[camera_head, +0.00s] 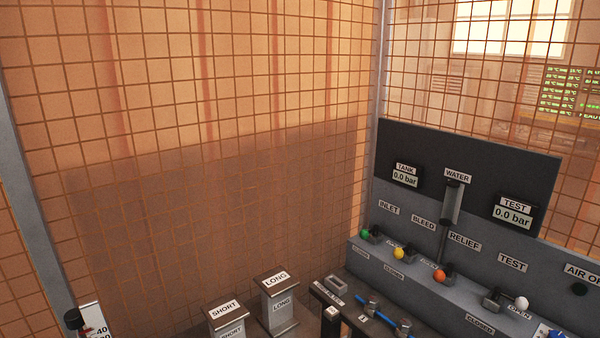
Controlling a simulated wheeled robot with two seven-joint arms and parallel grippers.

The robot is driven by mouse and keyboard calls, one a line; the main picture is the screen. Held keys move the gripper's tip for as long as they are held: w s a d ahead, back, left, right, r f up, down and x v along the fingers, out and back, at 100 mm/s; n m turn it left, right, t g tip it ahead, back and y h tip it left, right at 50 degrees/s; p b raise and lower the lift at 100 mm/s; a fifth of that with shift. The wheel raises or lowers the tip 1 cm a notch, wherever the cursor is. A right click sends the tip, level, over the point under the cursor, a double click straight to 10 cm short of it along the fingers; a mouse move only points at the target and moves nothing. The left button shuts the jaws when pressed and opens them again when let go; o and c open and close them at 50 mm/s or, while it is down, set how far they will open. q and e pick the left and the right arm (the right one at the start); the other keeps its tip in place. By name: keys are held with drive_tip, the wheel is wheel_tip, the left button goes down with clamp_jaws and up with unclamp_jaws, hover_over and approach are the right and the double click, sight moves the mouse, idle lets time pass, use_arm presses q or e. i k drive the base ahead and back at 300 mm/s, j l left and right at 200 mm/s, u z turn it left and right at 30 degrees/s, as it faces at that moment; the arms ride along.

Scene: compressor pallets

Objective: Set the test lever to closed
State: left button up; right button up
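The test lever (521,303) has a white ball knob and sits at the lower right of the grey control panel, below the TEST label (512,263). Its knob points right from its grey pivot block (491,299), beside the OPEN label (519,312). The CLOSED label (480,324) is on the panel's front face, below and left of the pivot. The TEST display (513,212) above reads 0.0 bar. Neither of my grippers is in view.
Left of the test lever are levers with green (365,233), yellow (398,254) and orange (440,275) knobs. SHORT (228,318) and LONG (278,300) blocks stand at the bottom middle. Wire mesh (200,120) closes off the back and right.

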sight(521, 302)
drive_tip(key=z, duration=1.25)
